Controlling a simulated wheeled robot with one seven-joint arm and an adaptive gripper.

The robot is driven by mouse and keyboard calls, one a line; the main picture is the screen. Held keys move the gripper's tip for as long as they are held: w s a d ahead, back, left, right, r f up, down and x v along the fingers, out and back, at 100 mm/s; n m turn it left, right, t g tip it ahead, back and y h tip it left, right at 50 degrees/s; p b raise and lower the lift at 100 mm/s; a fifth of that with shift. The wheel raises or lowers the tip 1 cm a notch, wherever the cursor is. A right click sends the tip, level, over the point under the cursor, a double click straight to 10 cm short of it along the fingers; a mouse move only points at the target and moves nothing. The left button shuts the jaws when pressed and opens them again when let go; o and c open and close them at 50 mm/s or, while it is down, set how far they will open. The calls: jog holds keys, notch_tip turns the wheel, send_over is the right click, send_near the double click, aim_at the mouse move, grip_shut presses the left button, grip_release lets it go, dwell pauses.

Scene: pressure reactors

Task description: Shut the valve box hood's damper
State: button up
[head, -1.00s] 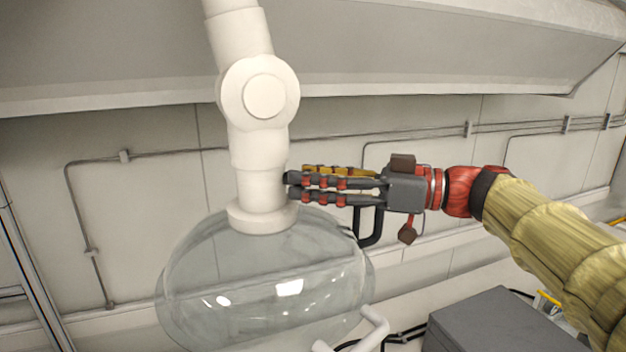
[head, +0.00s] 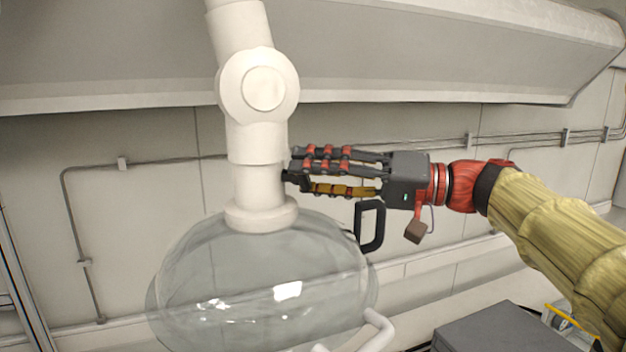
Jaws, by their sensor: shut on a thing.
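The hood is a clear glass dome (head: 225,290) hanging from a white jointed duct (head: 255,130), with a white collar (head: 262,215) where they meet. My gripper (head: 290,170) comes in level from the right, its fingertips against the right side of the duct's neck just above the collar. Its fingers are shut on the damper's small handle at that spot. The handle is almost wholly hidden by the fingertips, so its angle cannot be read. The red-banded fingers are on top and the yellow one below.
A black loop handle (head: 371,226) stands at the dome's right shoulder, just under my gripper. A white bar handle (head: 375,330) is at the dome's lower right. A dark grey box (head: 490,328) sits at the lower right. Thin pipes run along the wall behind.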

jog(key=m, duration=0.3)
jog(key=shift+w+m, duration=0.1)
jog(key=shift+m, duration=0.3)
jog(key=shift+f+m+p, duration=0.15)
jog(key=shift+m+p, duration=0.75)
jog(key=shift+m, duration=1.1)
jog(key=o, duration=1.2)
jog(key=shift+c, duration=0.2)
jog(key=s+d, duration=0.2)
jog(key=d, duration=1)
